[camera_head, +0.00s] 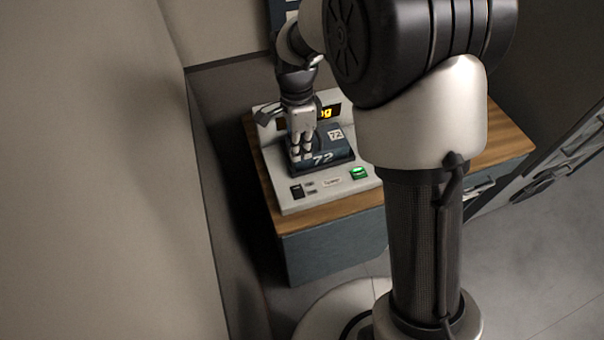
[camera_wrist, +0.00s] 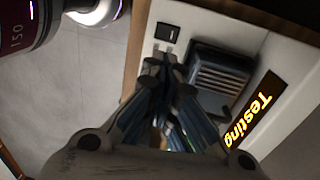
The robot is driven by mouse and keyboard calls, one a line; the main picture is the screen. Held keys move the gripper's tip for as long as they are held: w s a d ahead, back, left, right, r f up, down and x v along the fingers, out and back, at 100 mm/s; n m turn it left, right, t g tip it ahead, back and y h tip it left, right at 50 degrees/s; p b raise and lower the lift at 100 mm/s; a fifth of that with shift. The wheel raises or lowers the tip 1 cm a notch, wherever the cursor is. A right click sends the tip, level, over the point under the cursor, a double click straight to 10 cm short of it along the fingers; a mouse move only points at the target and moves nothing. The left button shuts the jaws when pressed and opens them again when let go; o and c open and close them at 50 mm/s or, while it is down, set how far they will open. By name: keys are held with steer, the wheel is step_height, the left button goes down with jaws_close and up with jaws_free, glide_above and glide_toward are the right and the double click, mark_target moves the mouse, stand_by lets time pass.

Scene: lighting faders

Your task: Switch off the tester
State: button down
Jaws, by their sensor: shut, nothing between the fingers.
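The tester (camera_head: 292,205) is a pale console on a wooden-topped cabinet. Its display reads "Testing" in yellow letters in the wrist view (camera_wrist: 249,119); my gripper partly covers it in the head view. A dark rocker switch (camera_head: 297,191) sits at the tester's front left corner and also shows in the wrist view (camera_wrist: 167,32). A green lit button (camera_head: 359,173) is at the front right. My gripper (camera_head: 302,157) is shut and empty, pointing down above the left part of the tester. In the wrist view its fingertips (camera_wrist: 161,66) lie just short of the switch, apart from it.
A dark block marked 72 (camera_head: 325,159) stands on the tester beside my fingers. A ribbed dark part (camera_wrist: 218,78) shows close to the fingers in the wrist view. A wall (camera_head: 120,180) rises at the left. Open floor (camera_head: 540,250) lies right.

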mark_target(301, 188)
steer(key=f+b, duration=0.1)
steer(key=f, duration=0.3)
steer(key=s+f+b, duration=0.1)
steer(key=f+b, duration=0.1)
steer(key=f, duration=0.3)
steer(key=f+b, duration=0.2)
steer(key=f, duration=0.2)
steer(key=shift+s+d+f, duration=0.25)
steer(key=shift+s, duration=0.05)
steer(key=shift+f, duration=0.1)
steer(key=shift+s+f, duration=0.25)
steer(key=shift+f, duration=0.1)
steer(key=shift+w+a+r+p, duration=0.15)
steer(key=shift+w+p, duration=0.25)
steer(key=shift+w, duration=0.45)
